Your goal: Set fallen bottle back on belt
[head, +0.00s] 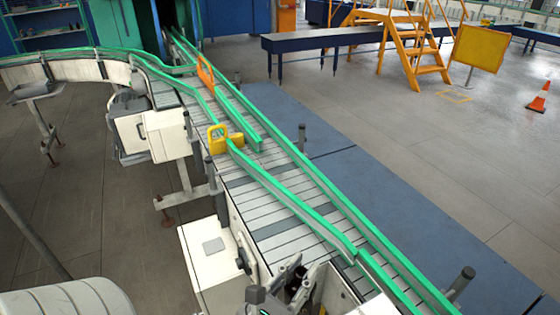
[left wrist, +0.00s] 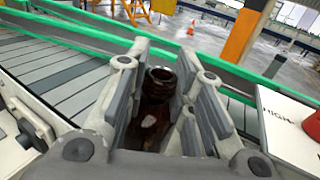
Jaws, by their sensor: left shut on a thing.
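A dark amber bottle (left wrist: 160,88) is between the fingers of my left gripper (left wrist: 165,100) in the left wrist view, its open neck pointing up and away from the camera. The gripper is shut on it. In the head view my left gripper (head: 297,284) is at the bottom centre, beside the near end of the belt, with a small dark part of the bottle (head: 297,279) between its fingers. The belt (head: 270,205) has grey slats and green side rails, and its visible stretch carries no bottles. The bottle's lower part is hidden by the gripper. My right gripper is out of view.
A yellow bracket (head: 222,140) and an orange bracket (head: 205,72) stand at the belt's rails. White machine boxes (head: 212,262) flank its left side. In the left wrist view, a white panel (left wrist: 290,125) with a red knob is close at right.

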